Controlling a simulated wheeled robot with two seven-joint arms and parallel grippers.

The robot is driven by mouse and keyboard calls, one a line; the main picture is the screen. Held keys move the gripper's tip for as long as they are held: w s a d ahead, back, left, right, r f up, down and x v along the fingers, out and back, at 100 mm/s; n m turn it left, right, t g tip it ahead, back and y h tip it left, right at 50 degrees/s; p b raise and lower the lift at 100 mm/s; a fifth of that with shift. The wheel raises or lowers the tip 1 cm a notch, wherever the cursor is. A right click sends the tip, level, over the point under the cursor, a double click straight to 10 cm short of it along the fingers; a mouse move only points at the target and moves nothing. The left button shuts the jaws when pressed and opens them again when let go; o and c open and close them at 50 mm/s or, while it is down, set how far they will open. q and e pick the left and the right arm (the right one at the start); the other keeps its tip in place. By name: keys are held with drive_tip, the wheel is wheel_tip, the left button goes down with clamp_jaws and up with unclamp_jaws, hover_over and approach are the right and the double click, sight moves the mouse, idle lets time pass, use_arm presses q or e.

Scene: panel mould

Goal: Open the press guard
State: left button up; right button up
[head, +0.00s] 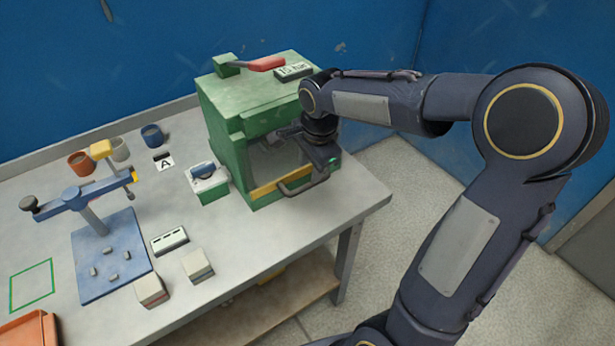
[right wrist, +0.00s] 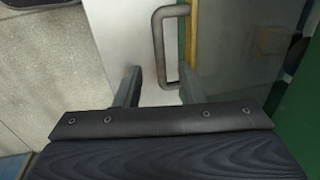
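The green press (head: 225,115) stands at the back right of the table. Its guard is a grey panel (head: 272,160) on the front, with a yellow strip (head: 266,193) and a grey bar handle (head: 303,184) at its lower edge. The guard looks closed in the head view. My right gripper (head: 318,160) is at the right part of the press front, close to the handle. In the right wrist view my right gripper (right wrist: 160,86) is open, and the lower end of the handle (right wrist: 158,45) shows between its fingers, with gaps either side. My left gripper is not in view.
A red lever (head: 266,63) and a sign (head: 293,72) are on top of the press. A small green-and-white box (head: 208,184) stands to its left. A blue stand (head: 112,260), cups and small blocks (head: 197,264) fill the table's left. Blue walls close the back.

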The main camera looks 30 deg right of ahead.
sight(307, 185)
drive_tip(key=f, duration=0.3)
drive_tip(key=w+f, duration=0.1)
drive_tip(key=f, duration=0.2)
drive_tip(key=shift+w+f, duration=0.1)
drive_tip(key=shift+f, duration=0.1)
clamp_jaws()
